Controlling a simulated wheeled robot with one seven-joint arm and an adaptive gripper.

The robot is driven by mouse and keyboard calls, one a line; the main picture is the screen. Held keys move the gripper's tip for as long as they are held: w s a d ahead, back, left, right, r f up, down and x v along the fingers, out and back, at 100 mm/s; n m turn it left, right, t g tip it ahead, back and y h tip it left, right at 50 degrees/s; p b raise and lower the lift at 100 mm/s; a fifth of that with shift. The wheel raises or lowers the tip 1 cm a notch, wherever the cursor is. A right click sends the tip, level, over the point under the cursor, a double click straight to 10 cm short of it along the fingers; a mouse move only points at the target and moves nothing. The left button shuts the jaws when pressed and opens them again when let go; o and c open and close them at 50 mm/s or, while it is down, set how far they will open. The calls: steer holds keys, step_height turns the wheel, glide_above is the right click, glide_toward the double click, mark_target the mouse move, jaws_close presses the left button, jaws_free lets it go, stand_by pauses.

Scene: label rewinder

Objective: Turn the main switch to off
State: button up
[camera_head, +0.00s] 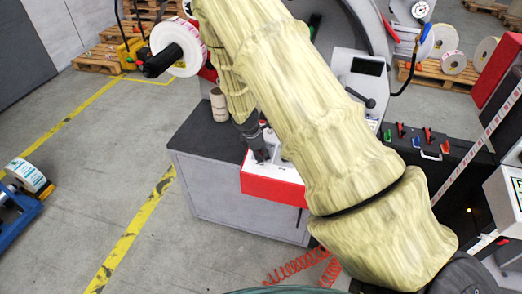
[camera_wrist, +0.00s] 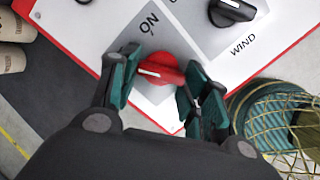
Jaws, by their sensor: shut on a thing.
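The main switch is a red knob (camera_wrist: 163,68) with a white pointer mark, on a grey plate of the white control panel in the wrist view. The word ON is printed above it; no OFF label is visible. The white mark lies roughly crosswise, not pointing straight at ON. My gripper (camera_wrist: 156,84) has its teal fingers on both sides of the knob, shut on it. In the head view my gripper (camera_head: 261,150) reaches down onto the red-sided control box (camera_head: 273,189); the arm hides part of the box and the knob is not discernible there.
A black knob (camera_wrist: 232,10) marked WIND sits right of the switch. A wire basket (camera_wrist: 272,108) is at the lower right of the panel. Cardboard cores (camera_head: 219,105) stand on the dark bench top (camera_head: 208,138). Open floor lies left of the bench.

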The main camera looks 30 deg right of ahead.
steer(key=shift+w+r, duration=0.1)
stand_by(0.3)
steer(key=o, duration=1)
steer(key=v, duration=1.1)
steer(key=shift+a+r, duration=0.1)
steer(key=shift+r, duration=0.3)
steer(key=shift+f, duration=0.1)
